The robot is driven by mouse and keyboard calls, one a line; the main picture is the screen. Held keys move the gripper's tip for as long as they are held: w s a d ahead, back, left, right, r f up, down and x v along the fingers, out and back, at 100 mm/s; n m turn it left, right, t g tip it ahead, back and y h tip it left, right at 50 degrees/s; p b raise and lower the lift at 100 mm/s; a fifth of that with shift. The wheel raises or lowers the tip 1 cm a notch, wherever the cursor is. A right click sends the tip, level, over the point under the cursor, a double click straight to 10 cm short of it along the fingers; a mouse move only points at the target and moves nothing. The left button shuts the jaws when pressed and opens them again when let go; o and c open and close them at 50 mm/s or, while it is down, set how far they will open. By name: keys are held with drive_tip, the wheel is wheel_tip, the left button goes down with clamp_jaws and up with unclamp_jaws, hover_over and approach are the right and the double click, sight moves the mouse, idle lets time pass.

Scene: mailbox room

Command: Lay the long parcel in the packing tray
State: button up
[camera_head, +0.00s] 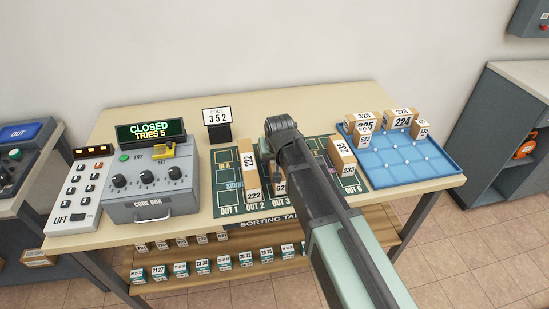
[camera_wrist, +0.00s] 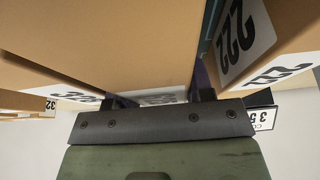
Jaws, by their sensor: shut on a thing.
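My gripper (camera_wrist: 158,100) is shut on a brown cardboard parcel (camera_wrist: 125,45), which fills the upper middle of the wrist view. A white label on it shows between the two dark fingers. In the head view my arm covers most of this held parcel (camera_head: 280,187); only part of its labelled end shows, between two other long parcels. I cannot tell whether it touches the sorting table. The blue packing tray (camera_head: 425,178) is at the table's right end. Small parcels labelled 325 (camera_head: 364,119) and 224 (camera_head: 401,118) stand along its back, with others beside them; its front is bare.
A long parcel labelled 222 (camera_head: 249,178) stands close left of the held one. It also shows at right in the wrist view (camera_wrist: 243,35). A long parcel labelled 235 (camera_head: 343,152) stands right of my arm.

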wheel_tip(320, 180, up, 19)
drive_tip(key=p, duration=1.8)
drive_tip(key=shift+r+p, duration=0.2)
drive_tip(key=shift+p, duration=0.2)
